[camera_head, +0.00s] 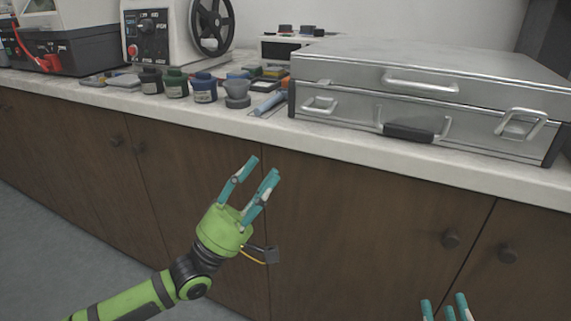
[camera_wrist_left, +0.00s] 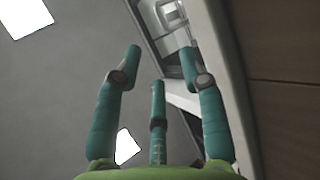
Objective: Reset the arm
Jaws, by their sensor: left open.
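My left gripper (camera_head: 255,180) is green with teal fingers. It is open and empty, held in front of the brown cabinet doors and below the counter edge. In the left wrist view its fingers (camera_wrist_left: 155,75) are spread with nothing between them. Only the teal fingertips of my right gripper (camera_head: 444,308) show at the bottom edge of the head view. The rest of it is out of the picture, and I cannot tell whether it is open or shut.
A pale counter (camera_head: 355,150) runs along the wall above brown cabinets (camera_head: 350,220) with round knobs. A large silver case (camera_head: 450,100) stands on it at the right. Several small jars (camera_head: 204,88), a press with a black wheel (camera_head: 165,35) and a dark box (camera_head: 75,40) stand left. The floor (camera_head: 40,230) at lower left is clear.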

